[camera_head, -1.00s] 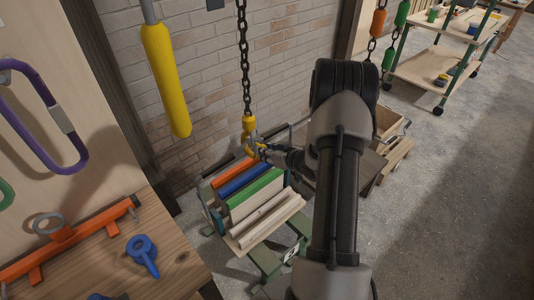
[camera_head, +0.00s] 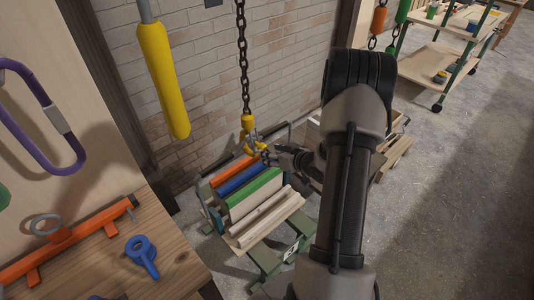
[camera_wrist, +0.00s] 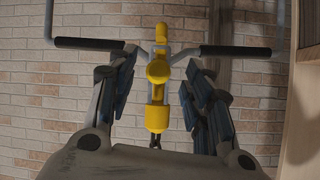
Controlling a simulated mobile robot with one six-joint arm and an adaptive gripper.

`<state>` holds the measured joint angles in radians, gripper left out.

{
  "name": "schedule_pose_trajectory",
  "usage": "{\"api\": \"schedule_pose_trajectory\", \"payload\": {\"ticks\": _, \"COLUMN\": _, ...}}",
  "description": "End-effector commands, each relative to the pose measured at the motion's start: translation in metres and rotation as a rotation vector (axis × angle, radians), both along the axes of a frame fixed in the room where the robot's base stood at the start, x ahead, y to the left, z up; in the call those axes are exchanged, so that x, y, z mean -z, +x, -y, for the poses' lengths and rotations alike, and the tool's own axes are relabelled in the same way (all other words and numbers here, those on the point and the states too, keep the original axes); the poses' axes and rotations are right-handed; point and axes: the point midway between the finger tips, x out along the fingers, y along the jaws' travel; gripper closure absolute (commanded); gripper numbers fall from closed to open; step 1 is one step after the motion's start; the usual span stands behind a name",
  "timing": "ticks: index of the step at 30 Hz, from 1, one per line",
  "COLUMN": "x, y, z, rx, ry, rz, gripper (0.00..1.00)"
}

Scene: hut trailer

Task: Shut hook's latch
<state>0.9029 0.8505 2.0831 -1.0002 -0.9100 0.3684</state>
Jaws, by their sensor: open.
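A yellow hook (camera_head: 246,124) hangs on a dark chain (camera_head: 243,60) in front of the brick wall. In the wrist view the hook (camera_wrist: 158,72) is in the middle, with a grey piece near its upper part; I cannot tell whether its latch is open or shut. My gripper (camera_head: 262,150) is beside the hook's lower part in the head view. In the wrist view my gripper (camera_wrist: 160,98) is open, with one finger on each side of the hook. Gaps show between the fingers and the yellow part.
A rack with orange, blue and green boards (camera_head: 250,190) stands below the hook. A yellow cylinder (camera_head: 163,80) hangs to the left. A wooden bench (camera_head: 165,240) is at lower left. A shelf cart (camera_head: 430,70) stands at upper right on open floor.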

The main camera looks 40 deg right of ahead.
Motion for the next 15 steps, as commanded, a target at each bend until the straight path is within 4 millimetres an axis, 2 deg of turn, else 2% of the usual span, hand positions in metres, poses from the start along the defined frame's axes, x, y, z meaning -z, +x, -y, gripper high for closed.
{"api": "schedule_pose_trajectory", "payload": {"ticks": 1, "x": -0.007, "y": -0.011, "z": 0.001, "rx": 0.003, "ry": -0.001, "rz": 0.001, "gripper": 0.54}}
{"api": "schedule_pose_trajectory", "payload": {"ticks": 6, "x": -0.024, "y": -0.041, "z": 0.000, "rx": 0.003, "ry": -0.001, "rz": -0.001, "gripper": 0.54}}
{"api": "schedule_pose_trajectory", "payload": {"ticks": 10, "x": -0.033, "y": -0.056, "z": -0.001, "rx": 0.001, "ry": 0.000, "rz": -0.001, "gripper": 0.54}}
{"api": "schedule_pose_trajectory", "payload": {"ticks": 15, "x": -0.038, "y": -0.064, "z": -0.002, "rx": 0.000, "ry": 0.001, "rz": -0.001, "gripper": 0.54}}
